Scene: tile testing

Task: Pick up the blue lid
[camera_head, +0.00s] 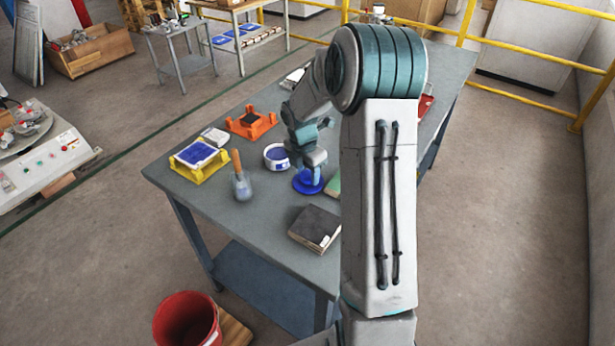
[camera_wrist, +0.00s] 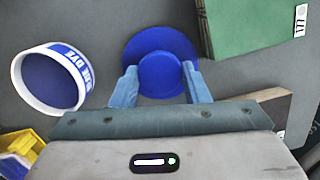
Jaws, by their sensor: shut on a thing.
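The blue lid (camera_wrist: 135,50) is a round blue disc with a raised round knob (camera_wrist: 160,75) on top. It lies at or just above the grey table top, right of the white blue-dye tub (camera_wrist: 48,78). My gripper (camera_wrist: 160,85) is shut on the knob, with one finger on each side. In the head view the lid (camera_head: 308,184) shows under my gripper (camera_head: 312,172). The tub (camera_head: 277,156) stands open there, with blue inside. I cannot tell whether the lid touches the table.
A green tile or book (camera_wrist: 245,25) lies close to the right of the lid. A dark box (camera_head: 316,227) lies at the table's front edge. A jar with a brush (camera_head: 241,183), a yellow rack (camera_head: 200,163) and an orange rack (camera_head: 251,122) stand left.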

